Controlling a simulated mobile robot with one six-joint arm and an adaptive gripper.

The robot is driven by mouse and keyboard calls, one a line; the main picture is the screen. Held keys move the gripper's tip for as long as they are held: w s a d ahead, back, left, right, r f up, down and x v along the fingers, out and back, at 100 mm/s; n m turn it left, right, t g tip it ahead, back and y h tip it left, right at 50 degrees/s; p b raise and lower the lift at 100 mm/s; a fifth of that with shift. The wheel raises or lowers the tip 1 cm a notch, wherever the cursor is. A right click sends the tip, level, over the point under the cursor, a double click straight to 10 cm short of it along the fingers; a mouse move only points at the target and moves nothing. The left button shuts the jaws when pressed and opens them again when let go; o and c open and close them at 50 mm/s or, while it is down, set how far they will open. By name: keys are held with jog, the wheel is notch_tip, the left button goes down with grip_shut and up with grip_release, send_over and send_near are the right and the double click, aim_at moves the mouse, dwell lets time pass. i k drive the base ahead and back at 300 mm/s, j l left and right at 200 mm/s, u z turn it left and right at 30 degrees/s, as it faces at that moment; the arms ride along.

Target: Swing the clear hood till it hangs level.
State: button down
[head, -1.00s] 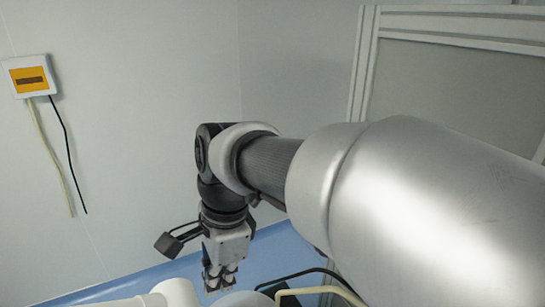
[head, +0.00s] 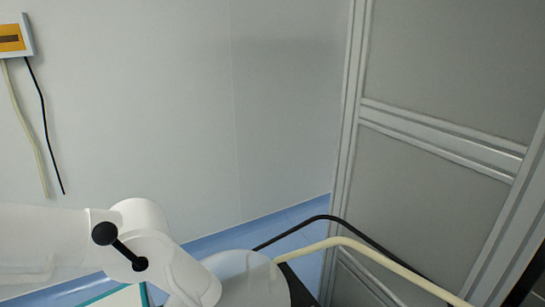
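The clear hood does not show in the head view. My gripper and my silver arm are out of the picture. I cannot tell where they are relative to the hood.
White rounded parts with a black knobbed lever (head: 119,247) fill the lower left. A grey panelled frame (head: 440,130) stands at right. A yellow-fronted wall box (head: 12,38) hangs at upper left.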

aim_at(248, 278)
jog(key=k+j+z, duration=0.1)
jog(key=k+j, duration=0.6)
jog(key=k, duration=0.15)
